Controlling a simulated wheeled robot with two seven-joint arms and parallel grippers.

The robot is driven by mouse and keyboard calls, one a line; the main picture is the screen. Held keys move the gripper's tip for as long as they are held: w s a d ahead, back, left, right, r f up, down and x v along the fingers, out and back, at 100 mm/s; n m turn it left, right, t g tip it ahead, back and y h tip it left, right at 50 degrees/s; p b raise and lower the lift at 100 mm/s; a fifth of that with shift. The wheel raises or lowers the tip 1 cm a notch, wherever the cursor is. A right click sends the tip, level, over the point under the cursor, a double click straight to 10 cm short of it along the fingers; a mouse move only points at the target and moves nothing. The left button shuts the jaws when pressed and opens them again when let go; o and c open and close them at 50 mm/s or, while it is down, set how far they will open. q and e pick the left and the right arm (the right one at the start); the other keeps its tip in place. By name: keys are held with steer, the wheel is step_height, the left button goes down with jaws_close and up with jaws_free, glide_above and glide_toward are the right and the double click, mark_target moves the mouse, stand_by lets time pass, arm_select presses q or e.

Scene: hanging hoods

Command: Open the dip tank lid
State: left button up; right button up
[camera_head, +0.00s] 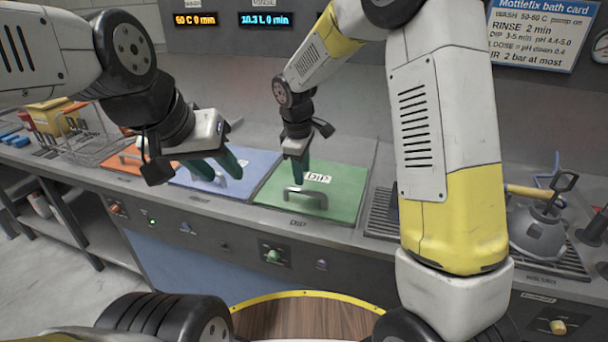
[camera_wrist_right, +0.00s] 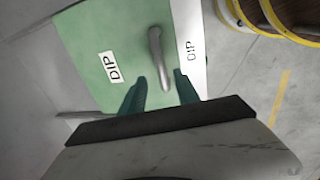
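The green dip tank lid (camera_head: 335,200) lies flat and shut on the counter. It carries a white DIP label (camera_head: 317,178) and a grey bar handle (camera_head: 305,195) near its front edge. The lid (camera_wrist_right: 90,40) and handle (camera_wrist_right: 157,55) also show in the right wrist view. My right gripper (camera_head: 297,172) is above the lid, just behind the handle.
The blue lid (camera_head: 255,163) and orange lid (camera_head: 122,160) lie left of the green one. A wire basket (camera_head: 85,147) stands at the far left. A grate (camera_head: 381,215) and a grey pot (camera_head: 538,235) with tools are to the right.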

mark_target(304, 191)
steer(key=f, duration=0.4)
steer(key=w+f, duration=0.1)
steer(key=f, duration=0.1)
steer(key=shift+w+d+f, duration=0.1)
steer(key=shift+d+f, duration=0.15)
steer(key=shift+f, duration=0.1)
jaws_close()
stand_by(1.1)
